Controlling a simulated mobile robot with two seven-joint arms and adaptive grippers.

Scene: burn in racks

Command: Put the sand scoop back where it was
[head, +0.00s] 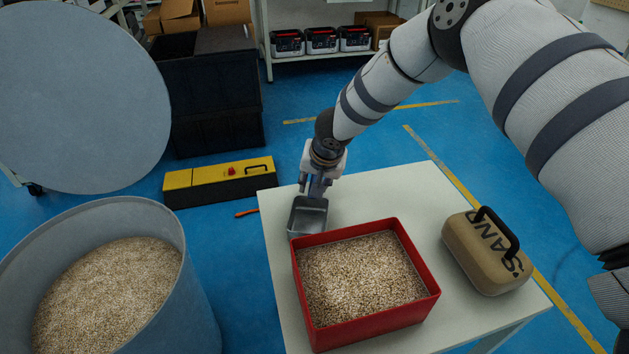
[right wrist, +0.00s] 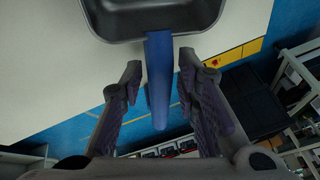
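The sand scoop (head: 308,217) is a dark grey metal pan at the far left part of the white table (head: 405,190), right behind the red box's left corner. Its pan (right wrist: 155,18) and blue handle (right wrist: 158,85) show in the right wrist view. My right gripper (head: 316,186) is at the handle. In the wrist view its two fingers (right wrist: 160,65) stand apart on either side of the handle, with a visible gap on each side. The scoop appears to rest on the table. My left gripper is not in view.
A red box (head: 365,325) of grain stands on the table. A tan SAND weight (head: 480,255) with a black handle is at its right. A large grey drum (head: 190,290) of grain stands left. A yellow-black case (head: 220,180) and black crate (head: 215,100) are on the floor.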

